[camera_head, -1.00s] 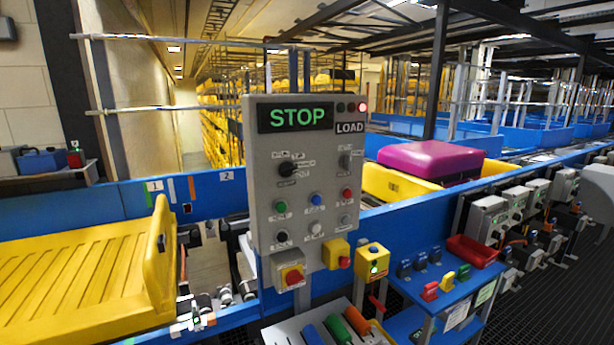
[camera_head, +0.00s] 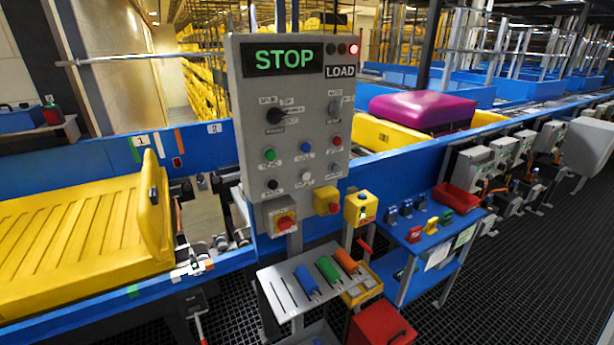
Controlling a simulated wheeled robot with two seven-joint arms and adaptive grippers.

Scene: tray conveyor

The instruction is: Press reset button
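The grey control panel (camera_head: 300,222) stands upright at the centre. Its upper row has a green button (camera_head: 269,154), a blue button (camera_head: 306,148) and a red button (camera_head: 336,140). Its lower row has a black button (camera_head: 272,184), a white button (camera_head: 306,175) and a grey button (camera_head: 334,166). The small labels are too blurred to tell surely which is reset. The display (camera_head: 284,58) reads STOP in green, above a LOAD sign (camera_head: 341,71), and a red lamp (camera_head: 354,50) is lit. Neither of my grippers is in view.
A red emergency knob (camera_head: 284,223) sits below the panel. A tool shelf (camera_head: 284,291) and red box (camera_head: 381,325) stand beneath it. A blue side table (camera_head: 424,245) is at right. A yellow tray (camera_head: 80,232) lies left. Dark grating (camera_head: 500,285) is free at front right.

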